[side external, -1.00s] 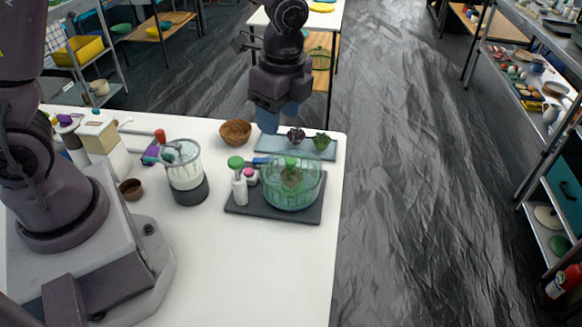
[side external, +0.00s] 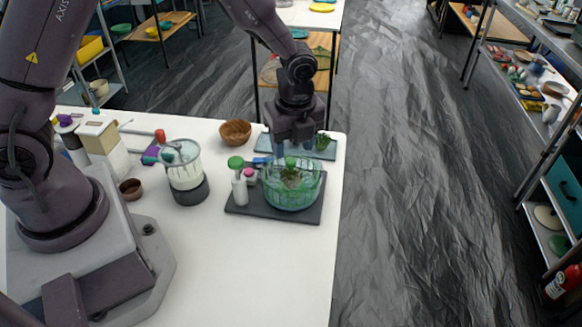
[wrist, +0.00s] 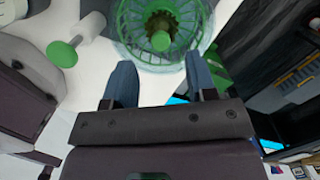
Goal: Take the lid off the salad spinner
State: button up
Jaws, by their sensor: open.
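The salad spinner (side external: 293,195) is a clear green bowl with leafy greens showing inside, upright on a dark tray (side external: 245,208). Its lid has a green knob (side external: 290,162) at the centre, and it shows as sitting on the bowl. In the wrist view the round lid (wrist: 135,38) with its green knob (wrist: 161,41) lies just beyond the fingertips. My gripper (side external: 296,150) is open and empty, pointing down just above and behind the lid. In the wrist view its two blue fingers (wrist: 158,75) stand apart, and the knob lies beyond the gap between them.
A blender-like jar (side external: 186,172) is farther left. A wooden bowl (side external: 235,132) and a blue-grey board with greens (side external: 325,143) are behind. The front table (side external: 255,270) is clear.

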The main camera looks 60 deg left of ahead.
aim_at(291, 161)
jog(key=f, duration=0.4)
jog(key=shift+w+a+f, duration=0.15)
jog(key=shift+a+f, duration=0.2)
grip_shut()
jog(key=shift+r, duration=0.15)
